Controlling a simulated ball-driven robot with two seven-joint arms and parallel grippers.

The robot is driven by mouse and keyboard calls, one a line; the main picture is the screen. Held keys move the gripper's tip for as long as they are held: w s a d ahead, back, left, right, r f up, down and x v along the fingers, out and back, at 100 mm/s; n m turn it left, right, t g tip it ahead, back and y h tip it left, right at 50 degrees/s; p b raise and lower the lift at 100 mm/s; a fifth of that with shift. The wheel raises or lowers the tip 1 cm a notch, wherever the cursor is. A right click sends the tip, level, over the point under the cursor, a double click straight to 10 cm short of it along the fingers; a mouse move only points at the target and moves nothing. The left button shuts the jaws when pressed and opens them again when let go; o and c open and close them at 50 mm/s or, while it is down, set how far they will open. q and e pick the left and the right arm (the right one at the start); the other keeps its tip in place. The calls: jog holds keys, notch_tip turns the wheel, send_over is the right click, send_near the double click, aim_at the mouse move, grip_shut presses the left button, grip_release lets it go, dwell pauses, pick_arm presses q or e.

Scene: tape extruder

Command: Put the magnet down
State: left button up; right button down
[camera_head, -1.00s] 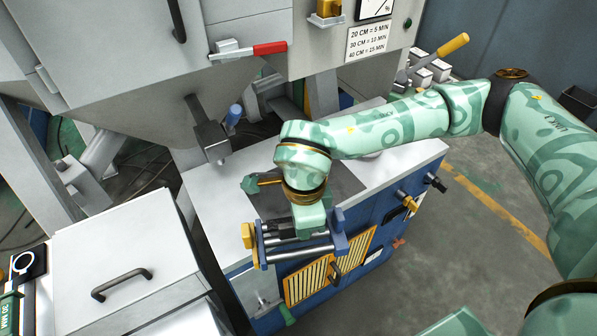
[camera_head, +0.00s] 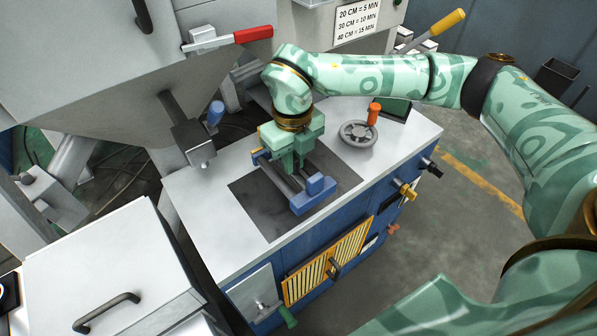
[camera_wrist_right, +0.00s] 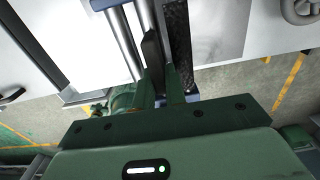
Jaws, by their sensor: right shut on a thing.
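The magnet (camera_head: 313,193) has metal rods between a blue end block and a far end with blue and yellow parts. It is over the dark square plate (camera_head: 262,208) on the machine's white top; I cannot tell whether it touches the plate. My right gripper (camera_head: 293,163) comes down from above and is shut on the middle of the magnet. In the right wrist view, the fingers (camera_wrist_right: 160,85) close on a dark bar beside the magnet's shiny rods (camera_wrist_right: 122,38). My left gripper is not in view.
A grey handwheel with an orange knob (camera_head: 373,114) stands on the white top (camera_head: 405,143), right of the plate. A lever with a blue handle (camera_head: 215,112) is at the left. A hopper with a red handle (camera_head: 253,34) overhangs behind. A white lidded box (camera_head: 120,265) is at lower left.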

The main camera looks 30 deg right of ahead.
aim_at(301, 171)
jog(key=f, duration=0.1)
jog(key=w+d+f, duration=0.1)
jog(key=d+f+b, duration=0.1)
jog(key=shift+w+d+f, duration=0.1)
jog(key=shift+w+f, duration=0.05)
jog(key=shift+w, duration=0.15)
jog(key=f, duration=0.2)
jog(key=f+b, duration=0.1)
jog(key=shift+w+d+f+b, duration=0.1)
jog(key=shift+d+f+b, duration=0.1)
jog(key=shift+f+b, duration=0.15)
jog(key=shift+r, duration=0.15)
jog(key=c, duration=1.5)
grip_release()
jog(key=shift+o, duration=0.2)
notch_tip(301, 171, up, 12)
jog(key=p, duration=0.4)
